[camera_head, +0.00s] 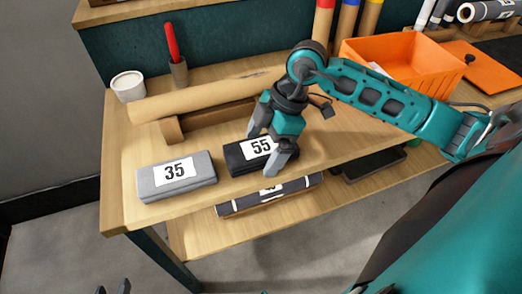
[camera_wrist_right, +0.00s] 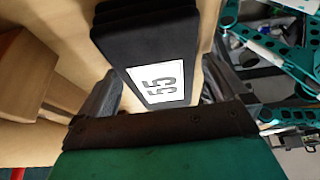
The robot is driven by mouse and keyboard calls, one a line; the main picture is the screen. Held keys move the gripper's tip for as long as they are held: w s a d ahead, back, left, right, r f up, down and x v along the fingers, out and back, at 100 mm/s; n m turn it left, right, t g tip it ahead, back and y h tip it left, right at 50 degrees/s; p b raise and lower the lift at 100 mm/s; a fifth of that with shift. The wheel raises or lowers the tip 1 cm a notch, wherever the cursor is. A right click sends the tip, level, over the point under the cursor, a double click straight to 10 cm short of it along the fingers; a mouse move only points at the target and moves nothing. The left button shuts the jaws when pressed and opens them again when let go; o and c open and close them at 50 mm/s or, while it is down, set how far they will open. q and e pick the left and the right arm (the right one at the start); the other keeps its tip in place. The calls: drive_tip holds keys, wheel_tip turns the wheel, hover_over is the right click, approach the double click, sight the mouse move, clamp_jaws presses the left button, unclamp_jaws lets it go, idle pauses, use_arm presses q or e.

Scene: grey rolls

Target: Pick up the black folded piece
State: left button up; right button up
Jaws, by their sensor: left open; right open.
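The black folded piece (camera_head: 236,162) lies flat on the wooden table with a white "55" label on top. My right gripper (camera_head: 264,150) is open over its right part, one finger at the far side and one at the near side. In the right wrist view the black piece (camera_wrist_right: 150,36) lies between the two open fingers (camera_wrist_right: 160,95); whether they touch it I cannot tell. My left gripper (camera_head: 113,288) is open and empty at the bottom left edge, its fingertips only showing, away from the table.
A grey folded piece (camera_head: 160,188) labelled "35" lies left of the black one. A brown paper roll (camera_head: 190,100) lies behind them. A white cup (camera_head: 128,88) and an orange bin (camera_head: 410,66) stand further back. A dark roll (camera_head: 240,205) lies on the lower shelf.

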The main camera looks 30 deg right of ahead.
drive_tip(key=c, duration=1)
drive_tip(key=shift+c, duration=0.4)
drive_tip(key=shift+r, duration=0.2)
